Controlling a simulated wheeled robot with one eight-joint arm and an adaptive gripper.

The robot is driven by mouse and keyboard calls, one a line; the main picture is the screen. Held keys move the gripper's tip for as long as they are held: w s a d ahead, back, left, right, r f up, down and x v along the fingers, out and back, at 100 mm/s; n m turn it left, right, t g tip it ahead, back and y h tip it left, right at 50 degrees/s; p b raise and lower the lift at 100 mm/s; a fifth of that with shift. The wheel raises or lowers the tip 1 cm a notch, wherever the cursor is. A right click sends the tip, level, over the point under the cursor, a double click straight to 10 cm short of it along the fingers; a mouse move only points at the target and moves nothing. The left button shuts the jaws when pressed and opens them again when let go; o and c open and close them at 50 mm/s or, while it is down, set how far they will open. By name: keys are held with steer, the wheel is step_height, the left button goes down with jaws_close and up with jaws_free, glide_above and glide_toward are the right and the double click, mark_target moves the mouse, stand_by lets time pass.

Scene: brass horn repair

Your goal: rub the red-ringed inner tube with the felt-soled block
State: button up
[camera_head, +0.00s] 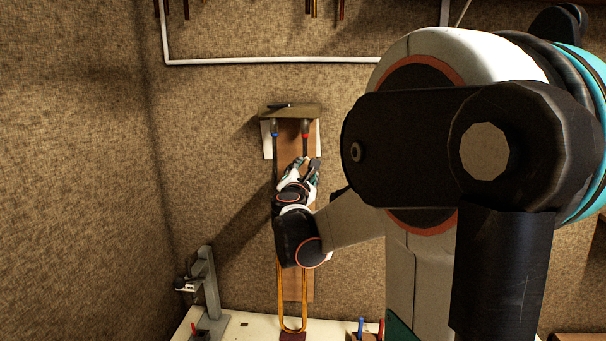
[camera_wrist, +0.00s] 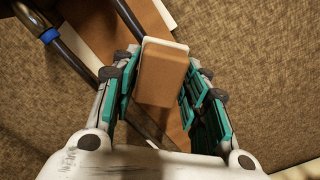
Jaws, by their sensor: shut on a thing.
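The red-ringed inner tube (camera_head: 306,142) hangs from a wall bracket in the head view, to the right of the blue-ringed tube (camera_head: 275,145). My gripper (camera_head: 313,168) is just below the red ring, in front of the lower tube. In the wrist view my gripper (camera_wrist: 161,82) is shut on the brown block (camera_wrist: 162,78), whose pale sole edge shows at its far side. A dark tube (camera_wrist: 127,16) runs behind the block; its red ring is not visible there. I cannot tell whether the sole touches it. The blue ring shows at the upper left.
The bracket (camera_head: 290,111) sits above the tubes, with a brown backboard (camera_head: 294,283) behind them. A grey stand (camera_head: 211,285) is at lower left; blue and red upright items (camera_head: 361,327) are at lower right.

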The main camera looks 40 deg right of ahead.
step_height(320, 180, down, 8)
steer(key=b, duration=0.7)
steer(key=shift+f, duration=0.25)
steer(key=shift+a, duration=0.1)
stand_by(0.3)
steer(key=shift+v, duration=2.9)
steer(key=shift+s, duration=0.1)
steer(key=v, duration=0.3)
steer(key=shift+p, duration=0.4)
